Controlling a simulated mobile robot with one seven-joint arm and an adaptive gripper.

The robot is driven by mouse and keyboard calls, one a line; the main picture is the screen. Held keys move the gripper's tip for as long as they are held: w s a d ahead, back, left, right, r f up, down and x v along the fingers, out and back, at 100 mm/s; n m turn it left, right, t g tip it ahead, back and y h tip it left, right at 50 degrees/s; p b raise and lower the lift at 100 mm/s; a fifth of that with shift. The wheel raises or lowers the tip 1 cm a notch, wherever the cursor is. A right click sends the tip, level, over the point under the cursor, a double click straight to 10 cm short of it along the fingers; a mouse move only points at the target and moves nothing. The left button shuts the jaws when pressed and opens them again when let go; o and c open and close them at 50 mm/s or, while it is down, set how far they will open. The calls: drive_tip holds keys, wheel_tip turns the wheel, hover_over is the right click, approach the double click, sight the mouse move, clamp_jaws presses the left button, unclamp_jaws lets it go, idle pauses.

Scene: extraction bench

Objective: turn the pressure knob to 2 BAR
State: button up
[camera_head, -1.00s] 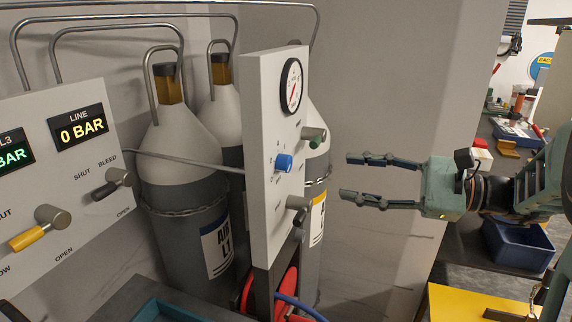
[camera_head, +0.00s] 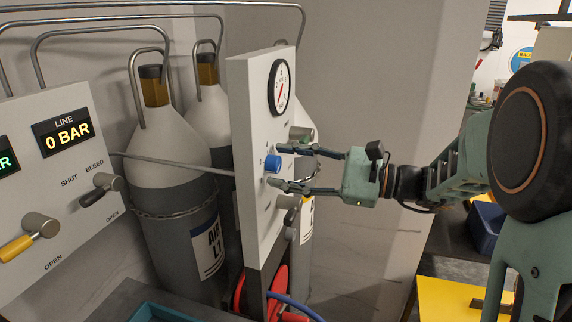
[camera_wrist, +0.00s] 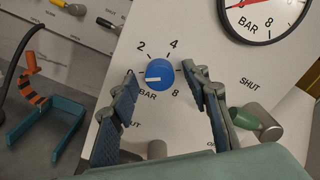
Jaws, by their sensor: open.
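The blue pressure knob (camera_head: 272,163) sits on the pale upright panel (camera_head: 250,215). In the wrist view the knob (camera_wrist: 157,68) has a white mark pointing left, below the 2 and towards my left finger. The labels 2, 4, 8 and BAR show around it; other labels may be hidden by the fingers. My gripper (camera_head: 283,167) is open, its fingertips close to the panel. In the wrist view one finger stands on each side of the knob; contact cannot be told. The line display (camera_head: 67,131) reads 0 BAR.
A round gauge (camera_head: 281,88) is above the knob. A green-handled valve (camera_head: 299,134) and a grey-handled valve (camera_head: 289,203) flank it closely. Gas cylinders (camera_head: 175,150) stand behind the panel. A second panel with levers (camera_head: 50,185) is at left.

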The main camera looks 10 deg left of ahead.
drive_tip(key=shift+a, duration=0.1)
drive_tip(key=shift+c, duration=0.5)
drive_tip(key=c, duration=1.1)
drive_tip(key=shift+o, duration=0.2)
drive_tip(key=shift+r+m+p, duration=0.1)
drive_tip(key=shift+m+p, duration=0.2)
drive_tip(key=shift+p, duration=0.1)
drive_tip(key=shift+r+m+p, duration=0.15)
drive_tip(key=shift+m+p, duration=0.65)
drive_tip(key=shift+p, duration=0.4)
drive_tip(key=m+p, duration=0.3)
drive_tip(key=p, duration=0.1)
drive_tip(key=shift+m, duration=0.3)
drive_tip(key=m+p, duration=0.4)
drive_tip(key=p, duration=0.1)
drive_tip(key=shift+f+m+p, duration=0.25)
drive_tip(key=shift+m+p, duration=0.75)
drive_tip(key=shift+p, duration=0.3)
